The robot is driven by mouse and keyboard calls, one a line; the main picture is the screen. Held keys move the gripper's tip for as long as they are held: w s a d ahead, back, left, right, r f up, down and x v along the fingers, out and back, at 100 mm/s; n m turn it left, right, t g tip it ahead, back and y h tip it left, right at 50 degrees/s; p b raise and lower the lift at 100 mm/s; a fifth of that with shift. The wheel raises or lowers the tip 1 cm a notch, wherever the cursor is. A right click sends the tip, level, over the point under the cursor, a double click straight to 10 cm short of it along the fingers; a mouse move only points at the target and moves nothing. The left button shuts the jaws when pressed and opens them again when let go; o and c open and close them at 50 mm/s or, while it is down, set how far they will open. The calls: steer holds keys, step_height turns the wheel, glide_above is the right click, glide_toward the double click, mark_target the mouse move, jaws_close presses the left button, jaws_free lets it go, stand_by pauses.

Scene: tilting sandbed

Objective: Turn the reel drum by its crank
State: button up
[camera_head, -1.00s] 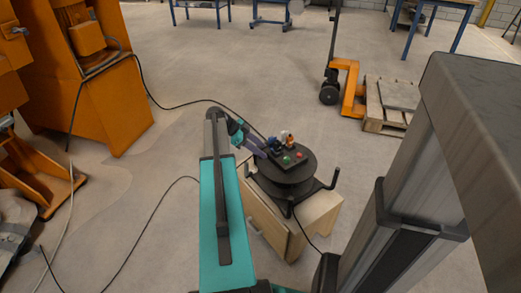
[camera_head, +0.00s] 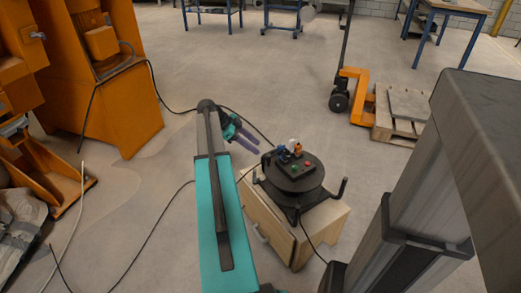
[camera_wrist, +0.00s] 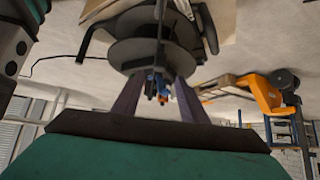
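The reel drum (camera_head: 308,185) is a dark, round reel in a black frame with upright arms. It sits on a small wooden cabinet (camera_head: 316,228) right of my arm. A black box with red and green buttons (camera_head: 295,165) and blue and orange plugs appears on its top. I cannot make out the crank for sure. My gripper (camera_head: 254,143), with purple fingers, is up and left of the drum, apart from it. In the wrist view, the drum (camera_wrist: 135,52) shows inverted beyond the fingers. My gripper (camera_wrist: 157,85) is open, with nothing seen between its fingers.
An orange machine (camera_head: 115,90) stands at left. Black cables (camera_head: 150,233) run over the floor and by the cabinet. Floor behind the drum is clear.

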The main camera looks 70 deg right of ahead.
steer(key=shift+v, duration=2.3)
steer(key=c, duration=0.8)
steer(key=shift+w+d+f, duration=0.1)
steer(key=shift+w+d, duration=0.05)
steer(key=shift+d, duration=0.1)
jaws_close()
steer(key=s+a+m+t+h+p, duration=0.2)
steer(key=s+a+t+h, duration=0.1)
steer(key=a, duration=0.7)
steer(key=shift+s+a+t, duration=0.2)
steer(key=shift+s+t, duration=0.3)
steer(key=shift+s, duration=0.5)
